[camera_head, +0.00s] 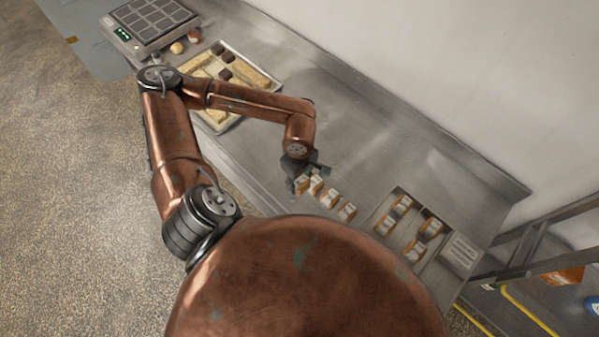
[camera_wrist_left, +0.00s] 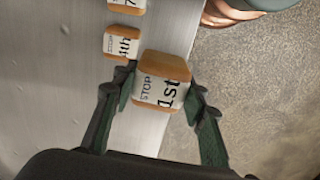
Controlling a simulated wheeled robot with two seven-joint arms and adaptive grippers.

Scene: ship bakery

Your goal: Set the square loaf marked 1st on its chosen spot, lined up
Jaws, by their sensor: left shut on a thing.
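The square loaf marked 1st (camera_wrist_left: 162,90) sits between the two fingers of my left gripper (camera_wrist_left: 160,100), its printed side toward the wrist camera. The gripper is shut on it. The loaf looks larger than the others and overlaps the counter's edge in this view. My right gripper is out of view.
A tray (camera_head: 376,229) with several loaves stands at the right, beside a white slotted panel (camera_head: 460,252). A pale tray of dough strips (camera_head: 262,78) and a dark-gridded device (camera_head: 150,20) are at the upper left. The steel counter (camera_head: 370,140) is clear behind the row.

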